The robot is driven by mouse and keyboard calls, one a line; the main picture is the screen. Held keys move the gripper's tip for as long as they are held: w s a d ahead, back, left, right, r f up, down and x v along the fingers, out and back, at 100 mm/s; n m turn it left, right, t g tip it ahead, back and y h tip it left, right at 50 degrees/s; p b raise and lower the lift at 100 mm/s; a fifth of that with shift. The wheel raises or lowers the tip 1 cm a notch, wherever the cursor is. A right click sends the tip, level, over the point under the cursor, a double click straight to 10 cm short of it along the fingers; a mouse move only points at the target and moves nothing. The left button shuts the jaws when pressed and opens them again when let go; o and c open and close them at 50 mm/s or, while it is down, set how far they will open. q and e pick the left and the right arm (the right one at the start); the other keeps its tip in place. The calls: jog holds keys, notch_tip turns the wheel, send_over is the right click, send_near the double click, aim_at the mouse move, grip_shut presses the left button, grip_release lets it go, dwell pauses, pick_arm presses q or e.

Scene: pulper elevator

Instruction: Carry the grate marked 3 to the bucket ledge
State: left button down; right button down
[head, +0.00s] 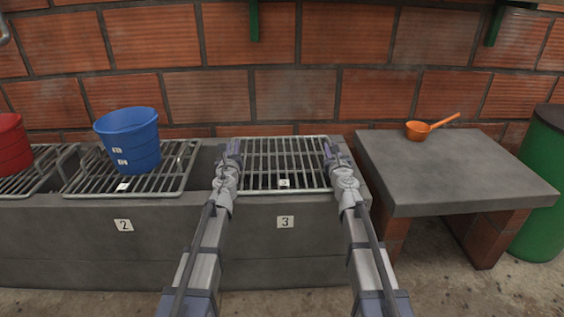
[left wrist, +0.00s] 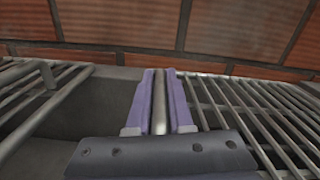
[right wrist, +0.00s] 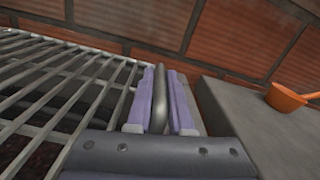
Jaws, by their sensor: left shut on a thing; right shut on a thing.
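The grate marked 3 (head: 270,160) is a grey metal grid with a small tag near its front bar. It lies over the concrete trough compartment labelled 3 (head: 285,222); I cannot tell whether it touches the rim. My left gripper (head: 233,152) is shut on the grate's left side bar, seen between its fingers in the left wrist view (left wrist: 160,103). My right gripper (head: 332,152) is shut on the right side bar, also between the fingers in the right wrist view (right wrist: 159,100). The bucket ledge is probably the concrete slab (head: 447,170) at the right, on brick supports.
An orange scoop (head: 419,130) lies on the slab's back part; the slab is otherwise bare. A blue bucket (head: 130,142) stands on grate 2 (head: 172,180), left of my left gripper. A red bucket (head: 12,146) is at far left. A green barrel (head: 543,180) stands at far right.

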pick_arm(q)
jog(key=shift+w+d+r, duration=0.1)
jog(key=shift+d+r, duration=0.05)
pick_arm(e)
jog(key=shift+r, duration=0.15)
dwell(0.5)
